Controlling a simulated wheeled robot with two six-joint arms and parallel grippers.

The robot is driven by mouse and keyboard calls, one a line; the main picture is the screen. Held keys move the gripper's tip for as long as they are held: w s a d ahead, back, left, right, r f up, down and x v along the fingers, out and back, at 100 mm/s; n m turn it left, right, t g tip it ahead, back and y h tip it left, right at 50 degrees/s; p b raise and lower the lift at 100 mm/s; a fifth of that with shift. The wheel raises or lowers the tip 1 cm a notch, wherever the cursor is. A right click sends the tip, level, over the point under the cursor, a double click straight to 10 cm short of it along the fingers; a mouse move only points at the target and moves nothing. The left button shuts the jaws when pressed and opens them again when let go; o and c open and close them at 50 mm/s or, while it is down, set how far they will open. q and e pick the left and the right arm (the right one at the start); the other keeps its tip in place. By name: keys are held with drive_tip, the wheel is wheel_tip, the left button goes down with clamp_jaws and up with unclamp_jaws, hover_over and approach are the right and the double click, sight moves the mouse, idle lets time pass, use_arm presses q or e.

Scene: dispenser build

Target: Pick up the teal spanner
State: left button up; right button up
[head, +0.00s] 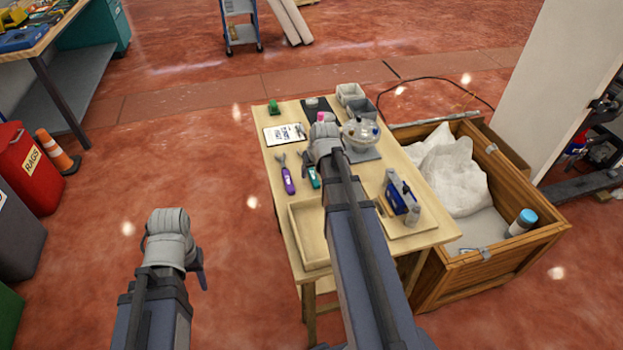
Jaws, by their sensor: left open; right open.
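The teal spanner (313,177) lies on the wooden table, to the right of a purple spanner (288,180). My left gripper (201,275) is over the red floor, left of the table and well away from the spanner. Both grippers are open, and neither shows anything held.
Floor left of the table is clear.

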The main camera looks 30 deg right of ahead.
drive_tip(key=shift+w+f, duration=0.2)
drive_tip(key=shift+f, duration=0.3)
drive_tip(key=shift+f+b, duration=0.2)
drive_tip(key=shift+b, duration=0.1)
clamp_jaws()
idle(0.3)
idle(0.9)
